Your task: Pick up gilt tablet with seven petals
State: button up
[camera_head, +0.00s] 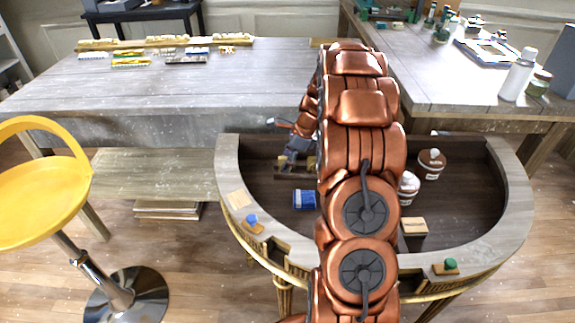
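The gilt console (505,225) is a half-round piece with a pale rim and a dark recessed inside. My copper arm crosses its middle and hides part of it. My gripper (291,163), small and dark, is over the back left of the recess, left of the arm. A small gilt piece (310,163) shows beside it, partly behind the arm. I cannot make out petals on it, nor tell whether the gripper touches it. A plain pale tablet (238,199) lies on the left rim. Another tan tablet (413,226) shows right of the arm. The gripper's opening is too small to judge.
A blue box (304,200) and white-and-brown jars (431,165) stand in the recess. Blue (252,219) and green (451,264) knobs sit on the front rim. A grey table (240,75) is behind, and a yellow stool (40,185) is at left.

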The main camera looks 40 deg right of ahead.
aim_at(283, 158)
grip_shut()
dwell(0.4)
jog(key=shift+r+b, duration=0.3)
jog(key=shift+r, duration=1.5)
jog(key=shift+s+a, duration=0.3)
jog(key=shift+s, duration=0.35)
jog(key=shift+s+a, duration=0.25)
jog(key=shift+s, duration=0.35)
jog(key=s+a, duration=0.1)
jog(key=s, duration=0.2)
jog(key=s+a+b, duration=0.1)
jog(key=s+a, duration=0.1)
jog(key=s, duration=0.2)
jog(key=s+a+r, duration=0.1)
jog(key=s, duration=0.2)
jog(key=shift+s+a+r+b, duration=0.1)
jog(key=shift+s+a+b, duration=0.1)
jog(key=shift+a+b, duration=0.1)
jog(key=shift+s+a+r, duration=0.15)
jog(key=shift+s+a, duration=0.15)
jog(key=shift+s, duration=0.4)
